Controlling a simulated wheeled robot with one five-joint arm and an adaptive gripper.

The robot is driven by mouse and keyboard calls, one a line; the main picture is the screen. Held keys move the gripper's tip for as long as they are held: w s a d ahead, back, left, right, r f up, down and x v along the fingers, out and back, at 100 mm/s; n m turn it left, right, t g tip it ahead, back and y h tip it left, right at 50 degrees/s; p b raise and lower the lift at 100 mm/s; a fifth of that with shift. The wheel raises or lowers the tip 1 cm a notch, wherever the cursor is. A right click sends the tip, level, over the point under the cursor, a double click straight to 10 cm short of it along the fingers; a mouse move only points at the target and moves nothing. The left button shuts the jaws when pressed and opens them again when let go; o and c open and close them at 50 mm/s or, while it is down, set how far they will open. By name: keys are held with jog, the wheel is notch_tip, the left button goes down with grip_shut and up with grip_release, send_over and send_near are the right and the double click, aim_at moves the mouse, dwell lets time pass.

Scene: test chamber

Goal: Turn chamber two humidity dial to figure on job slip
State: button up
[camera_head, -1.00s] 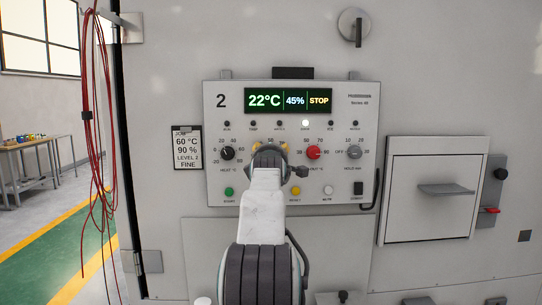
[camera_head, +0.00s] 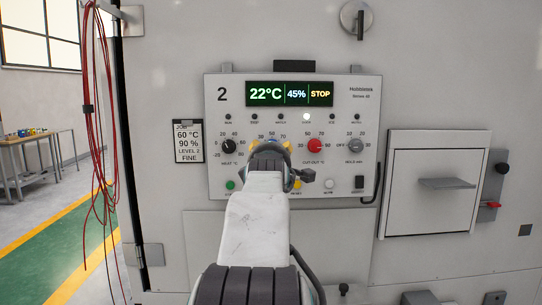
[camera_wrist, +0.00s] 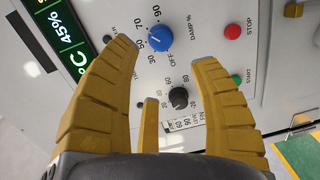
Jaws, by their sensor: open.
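The panel of chamber two (camera_head: 350,105) carries a display (camera_head: 289,94) reading 22°C, 45%, STOP. The job slip (camera_head: 188,141) left of it reads 60 °C, 90 %, LEVEL 2, FINE. The blue humidity dial (camera_wrist: 159,39), marked DAMP %, shows in the wrist view, with OFF, 30, 50, 70 and 90 around it; I cannot read its setting surely. My gripper (camera_wrist: 164,54) is open and empty, its yellow fingers spread either side of the dial's line, the dial just beyond the tips. In the head view my gripper (camera_head: 270,146) hides most of that dial.
The black heat dial (camera_head: 229,146) is to the left and also shows between my fingers in the wrist view (camera_wrist: 179,98). The red cut-out dial (camera_head: 315,145) and grey hold dial (camera_head: 355,145) are to the right. Buttons line the panel's bottom. Red cables (camera_head: 97,130) hang at left.

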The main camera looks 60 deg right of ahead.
jog(key=shift+s+a, duration=0.35)
jog(key=shift+a, duration=0.25)
jog(key=shift+w, duration=0.1)
